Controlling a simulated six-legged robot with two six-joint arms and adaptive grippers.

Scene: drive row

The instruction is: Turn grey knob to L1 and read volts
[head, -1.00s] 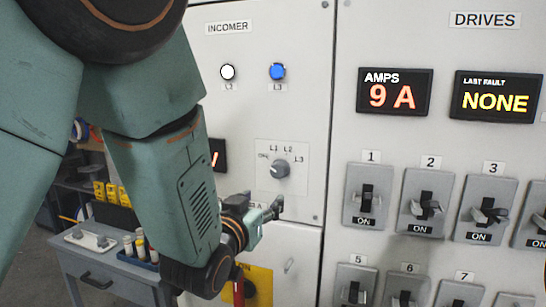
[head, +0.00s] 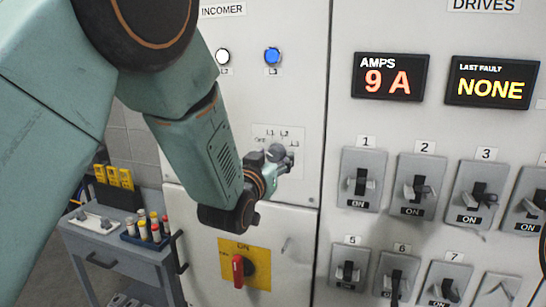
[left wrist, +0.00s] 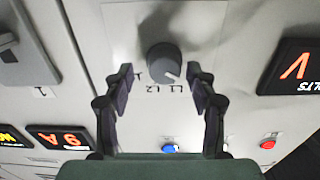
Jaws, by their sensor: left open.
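The grey knob (left wrist: 164,62) sits on a pale plate on the incomer panel. In the left wrist view, which is upside down, its white mark points to the lower right; I cannot tell whether at L1 or the off label. My left gripper (left wrist: 160,72) is open, one fingertip on each side of the knob, with gaps showing. In the head view the left gripper (head: 276,160) partly covers the knob. The volts display (left wrist: 290,68) shows at the right edge of the wrist view; its digits are cut off. My arm hides it in the head view. My right gripper is out of view.
A red-handled switch on a yellow plate (head: 243,265) is below the knob. A blue lamp (head: 272,56) is above. Drive breakers (head: 362,180) and the amps display (head: 390,77), reading 9 A, are to the right. A grey cart (head: 118,248) stands at lower left.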

